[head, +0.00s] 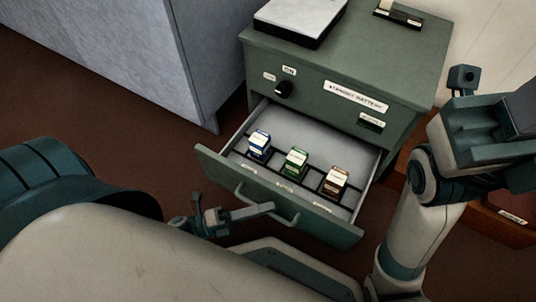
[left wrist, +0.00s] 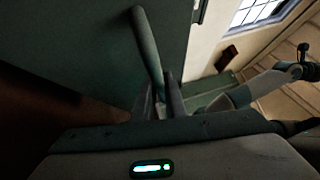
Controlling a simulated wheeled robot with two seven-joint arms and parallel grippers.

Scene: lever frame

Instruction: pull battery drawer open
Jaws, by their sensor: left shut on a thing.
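The drawer (head: 205,160) of the green cabinet is pulled out, with its grey inside showing. A curved green handle (head: 293,218) is on its front and also shows in the left wrist view (left wrist: 147,45). My left gripper (head: 262,209) is shut on the handle; its dark fingers (left wrist: 163,100) close around the bar's lower end in the left wrist view. Inside the drawer stand a blue battery block (head: 259,144), a green one (head: 295,162) and a brown one (head: 334,181) in a black divided rack. My right arm is at the right; its fingertips do not show.
The cabinet (head: 330,65) has a black knob (head: 285,89) and labels, and a grey-topped box (head: 300,17) on top. A grey cabinet (head: 205,60) stands at the left. A reddish-brown box (head: 490,222) is at the lower right. Brown floor (head: 90,110) is clear at the left.

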